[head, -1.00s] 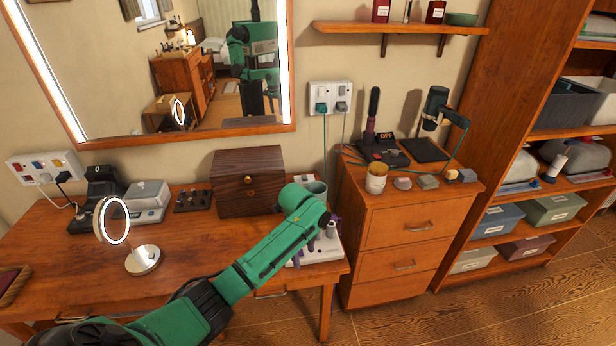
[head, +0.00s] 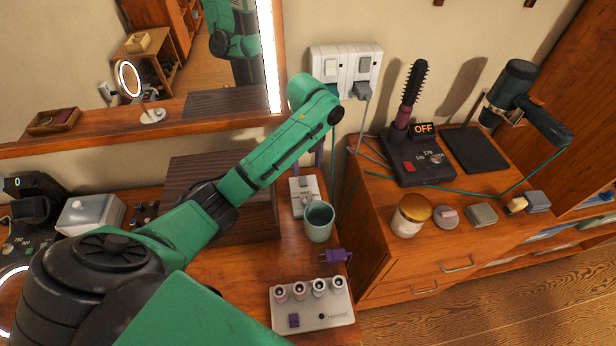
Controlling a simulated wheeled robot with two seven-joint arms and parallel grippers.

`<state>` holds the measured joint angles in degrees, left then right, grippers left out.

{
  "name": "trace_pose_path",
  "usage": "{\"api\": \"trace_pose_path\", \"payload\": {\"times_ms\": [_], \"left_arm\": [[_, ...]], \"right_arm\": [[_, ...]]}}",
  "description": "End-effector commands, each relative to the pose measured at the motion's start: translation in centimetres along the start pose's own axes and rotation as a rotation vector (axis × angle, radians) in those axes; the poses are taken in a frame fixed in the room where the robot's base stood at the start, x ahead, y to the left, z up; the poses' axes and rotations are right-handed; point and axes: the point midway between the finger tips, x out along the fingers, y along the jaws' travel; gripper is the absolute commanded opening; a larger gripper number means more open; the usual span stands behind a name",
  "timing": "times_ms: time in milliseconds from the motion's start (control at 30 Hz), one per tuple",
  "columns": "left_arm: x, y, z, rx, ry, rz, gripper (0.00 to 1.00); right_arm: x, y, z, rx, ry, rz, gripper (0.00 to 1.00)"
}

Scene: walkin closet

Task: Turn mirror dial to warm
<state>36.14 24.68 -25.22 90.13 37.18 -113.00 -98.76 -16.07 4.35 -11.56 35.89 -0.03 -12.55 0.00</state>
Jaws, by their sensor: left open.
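A round lit mirror (head: 8,298) is cut off at the left edge of the head view, partly behind my left arm. A large wall mirror with a bright light strip (head: 268,60) hangs above the table and reflects the round mirror. I can make out no mirror dial or warm mark. My left arm reaches up and right across the table; its wrist end is above the table's right side, in front of the wall sockets. My left gripper is open but mostly hidden by the wrist, apart from the round mirror. My right gripper is out of view.
A dark wooden box (head: 190,185) stands behind my arm. Styling tools and a jar (head: 411,216) crowd the drawer cabinet (head: 440,270).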

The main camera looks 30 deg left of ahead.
Motion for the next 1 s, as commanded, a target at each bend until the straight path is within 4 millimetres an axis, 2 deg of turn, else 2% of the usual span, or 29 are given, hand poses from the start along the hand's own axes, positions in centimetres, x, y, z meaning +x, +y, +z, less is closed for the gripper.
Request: {"api": "trace_pose_path", "payload": {"times_ms": [167, 333, 467, 600, 733, 933, 967, 1000], "left_arm": [[2.7, 0.1, -0.1, 0.001, 0.004, 0.006, 0.69], [7.3, 0.1, -0.1, -0.001, 0.004, 0.006, 0.69], [10.8, 0.1, -0.1, -0.001, 0.003, 0.005, 0.69], [13.4, 0.1, -0.1, 0.001, 0.002, 0.003, 0.69], [14.4, 0.0, -0.1, 0.001, 0.001, 0.001, 0.69], [14.4, 0.0, -0.1, 0.000, 0.000, 0.001, 0.69], [14.4, 0.1, -0.1, 0.000, 0.000, 0.001, 0.65], [14.4, 0.1, -0.1, 0.000, 0.000, 0.001, 0.50]], "right_arm": [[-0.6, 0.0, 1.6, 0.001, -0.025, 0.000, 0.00], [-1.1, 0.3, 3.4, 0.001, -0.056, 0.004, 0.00], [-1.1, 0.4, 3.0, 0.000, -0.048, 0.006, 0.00], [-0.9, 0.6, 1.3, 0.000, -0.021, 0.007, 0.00], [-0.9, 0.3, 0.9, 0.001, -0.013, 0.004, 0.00], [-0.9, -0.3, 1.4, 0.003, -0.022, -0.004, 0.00], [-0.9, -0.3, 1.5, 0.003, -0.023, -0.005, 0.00], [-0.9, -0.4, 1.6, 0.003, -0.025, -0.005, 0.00]]}}
